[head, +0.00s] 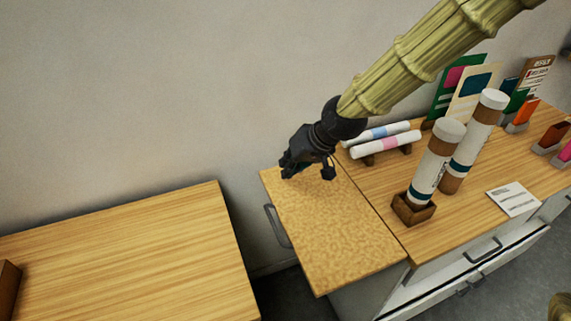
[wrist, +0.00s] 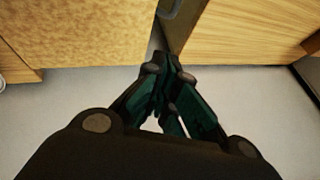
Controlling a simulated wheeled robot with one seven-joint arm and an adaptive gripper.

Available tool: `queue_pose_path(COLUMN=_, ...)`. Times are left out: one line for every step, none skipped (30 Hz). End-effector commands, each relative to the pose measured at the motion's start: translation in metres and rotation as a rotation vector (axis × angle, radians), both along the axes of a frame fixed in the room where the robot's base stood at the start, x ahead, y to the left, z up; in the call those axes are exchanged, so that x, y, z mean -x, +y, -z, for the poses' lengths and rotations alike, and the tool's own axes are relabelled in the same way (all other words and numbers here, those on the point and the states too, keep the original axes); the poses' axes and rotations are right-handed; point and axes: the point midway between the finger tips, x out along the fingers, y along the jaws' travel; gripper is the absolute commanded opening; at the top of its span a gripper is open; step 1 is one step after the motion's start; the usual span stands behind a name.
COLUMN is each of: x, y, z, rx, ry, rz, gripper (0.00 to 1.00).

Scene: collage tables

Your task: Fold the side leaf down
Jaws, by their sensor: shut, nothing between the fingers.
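The side leaf (head: 330,230) is a speckled tan panel at the left end of the wooden table on the right. It looks raised, about level with the tabletop. A grey handle (head: 277,226) is on its left edge. My gripper (head: 290,170) is at the leaf's far left corner, by the wall; I cannot tell whether it touches. My closed, empty fingers (wrist: 163,72) point at the gap beside the leaf.
A second wooden table (head: 120,260) stands to the left across a narrow floor gap. On the right table (head: 460,225) are upright tubes (head: 435,160) in a wooden holder (head: 413,210), rolls on a rack (head: 385,143), cards and a label (head: 513,199). The wall (head: 130,90) is close behind.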

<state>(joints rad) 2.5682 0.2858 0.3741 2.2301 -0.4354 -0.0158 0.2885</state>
Motion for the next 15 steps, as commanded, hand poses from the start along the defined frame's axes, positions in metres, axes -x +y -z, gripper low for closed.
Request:
queue_pose_path(x=-0.002, y=0.003, z=0.005, rx=0.001, ry=0.004, rz=-0.002, gripper=0.0)
queue_pose_path(x=-0.005, y=0.005, z=0.009, rx=0.002, ry=0.006, rz=-0.003, gripper=0.0)
queue_pose_path(x=-0.01, y=0.007, z=0.015, rx=0.002, ry=0.009, rz=-0.003, gripper=0.0)
queue_pose_path(x=-0.014, y=0.009, z=0.019, rx=0.002, ry=0.011, rz=-0.003, gripper=0.0)
queue_pose_path(x=-0.017, y=0.01, z=0.023, rx=0.002, ry=0.014, rz=-0.002, gripper=0.0)
queue_pose_path(x=-0.021, y=0.012, z=0.028, rx=0.002, ry=0.015, rz=-0.001, gripper=0.0)
queue_pose_path(x=-0.023, y=0.014, z=0.032, rx=0.001, ry=0.016, rz=-0.001, gripper=0.0)
queue_pose_path(x=-0.025, y=0.016, z=0.036, rx=0.001, ry=0.018, rz=-0.001, gripper=0.0)
queue_pose_path(x=-0.027, y=0.018, z=0.04, rx=0.002, ry=0.019, rz=-0.002, gripper=0.0)
queue_pose_path(x=-0.029, y=0.019, z=0.044, rx=0.001, ry=0.019, rz=-0.001, gripper=0.0)
queue_pose_path(x=-0.03, y=0.02, z=0.047, rx=0.001, ry=0.019, rz=-0.001, gripper=0.0)
queue_pose_path(x=-0.032, y=0.022, z=0.05, rx=0.001, ry=0.02, rz=-0.001, gripper=0.0)
queue_pose_path(x=-0.033, y=0.023, z=0.053, rx=0.001, ry=0.019, rz=0.0, gripper=0.0)
queue_pose_path(x=-0.033, y=0.024, z=0.056, rx=0.001, ry=0.019, rz=0.0, gripper=0.0)
queue_pose_path(x=-0.033, y=0.026, z=0.059, rx=0.001, ry=0.018, rz=0.001, gripper=0.0)
